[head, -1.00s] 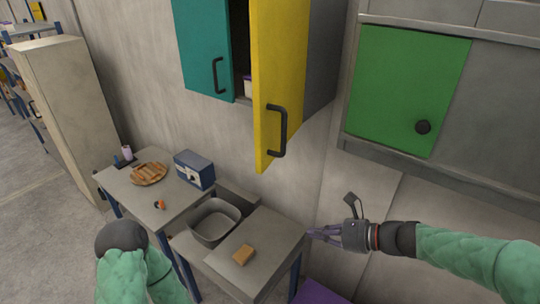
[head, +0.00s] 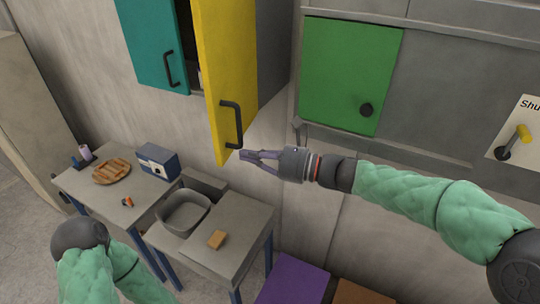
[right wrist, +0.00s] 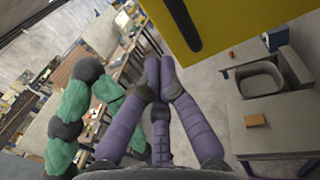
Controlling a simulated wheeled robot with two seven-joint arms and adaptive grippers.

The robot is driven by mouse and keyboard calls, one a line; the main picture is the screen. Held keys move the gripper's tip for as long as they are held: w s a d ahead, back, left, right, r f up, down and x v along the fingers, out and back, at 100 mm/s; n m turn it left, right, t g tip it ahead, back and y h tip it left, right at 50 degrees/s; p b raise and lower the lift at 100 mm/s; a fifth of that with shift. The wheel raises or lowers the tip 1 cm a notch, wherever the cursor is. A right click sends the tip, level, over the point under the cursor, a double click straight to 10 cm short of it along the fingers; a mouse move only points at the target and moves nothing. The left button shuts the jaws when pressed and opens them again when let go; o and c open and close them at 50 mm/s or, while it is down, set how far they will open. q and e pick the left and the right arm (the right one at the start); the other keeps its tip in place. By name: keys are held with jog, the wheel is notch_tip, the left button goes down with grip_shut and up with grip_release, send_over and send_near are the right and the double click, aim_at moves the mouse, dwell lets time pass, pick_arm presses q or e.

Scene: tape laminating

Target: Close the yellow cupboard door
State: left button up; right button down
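The yellow cupboard door (head: 225,65) hangs open at the top centre of the head view, swung out from the wall cupboard. Its dark handle (head: 234,125) is near the lower free edge. My right gripper (head: 250,157) is just below and right of the handle, by the door's bottom corner; I cannot tell if it touches. In the right wrist view its purple fingers (right wrist: 161,80) come together with nothing between them, and the door (right wrist: 240,18) shows above them. My left arm is at the lower left of the head view; its gripper does not show.
A teal door (head: 150,40) is left of the yellow one, and a closed green door (head: 350,75) is right. Below stand tables with a grey basin (head: 183,212), a sponge (head: 217,239), a blue-and-white box (head: 157,161) and a plate of food (head: 111,172). A purple box (head: 292,281) is low.

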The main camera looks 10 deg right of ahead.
aim_at(230, 152)
jog(key=p+x, duration=0.1)
jog(key=x, duration=0.4)
dwell(0.4)
